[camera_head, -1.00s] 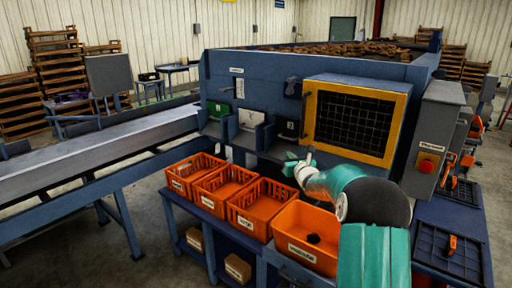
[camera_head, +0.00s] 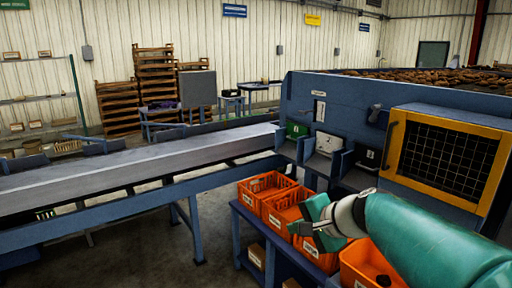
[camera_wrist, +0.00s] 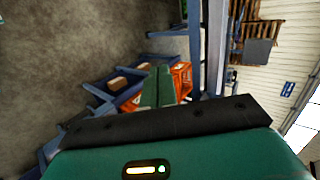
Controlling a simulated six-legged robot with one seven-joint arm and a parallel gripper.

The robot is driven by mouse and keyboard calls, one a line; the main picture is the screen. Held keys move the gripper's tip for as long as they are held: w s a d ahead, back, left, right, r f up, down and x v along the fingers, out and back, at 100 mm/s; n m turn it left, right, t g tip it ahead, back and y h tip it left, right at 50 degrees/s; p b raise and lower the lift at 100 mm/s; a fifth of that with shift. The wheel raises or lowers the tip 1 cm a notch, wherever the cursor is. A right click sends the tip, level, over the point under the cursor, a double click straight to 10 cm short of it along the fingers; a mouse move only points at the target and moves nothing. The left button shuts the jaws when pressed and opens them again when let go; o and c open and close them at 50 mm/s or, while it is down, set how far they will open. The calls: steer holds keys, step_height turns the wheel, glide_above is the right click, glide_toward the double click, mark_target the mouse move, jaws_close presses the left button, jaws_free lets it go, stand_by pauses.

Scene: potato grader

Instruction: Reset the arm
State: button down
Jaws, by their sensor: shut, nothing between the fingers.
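My arm is teal and comes in from the lower right of the head view. My gripper (camera_head: 312,226) is shut and empty, in front of the row of orange crates, and it hides parts of the middle ones. In the wrist view my gripper (camera_wrist: 158,88) shows as teal fingers close together, with an orange crate (camera_wrist: 183,78) behind them. I cannot tell the exact gap between gripper and crates.
Orange crates (camera_head: 262,186) stand on a blue bench (camera_head: 240,214). The rightmost crate (camera_head: 352,272) holds a dark lump. Behind is the blue grader with a yellow-framed mesh guard (camera_head: 398,158). A grey conveyor (camera_head: 130,166) runs left. Open concrete floor lies below it.

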steer(key=s+d+f+n+h, duration=0.2)
steer(key=s+n, duration=0.1)
steer(key=s, duration=0.4)
steer(key=s+d+f+n+g+h, duration=0.1)
steer(key=s+d+f+n+h, duration=0.1)
steer(key=s, duration=0.5)
steer(key=s+d+f+n+g+h, duration=0.1)
steer(key=s+d+f+n+h, duration=0.1)
steer(key=s+n, duration=0.3)
steer(key=shift+s+d+f+h, duration=0.2)
steer(key=shift+s+h, duration=0.3)
steer(key=shift+s, duration=0.4)
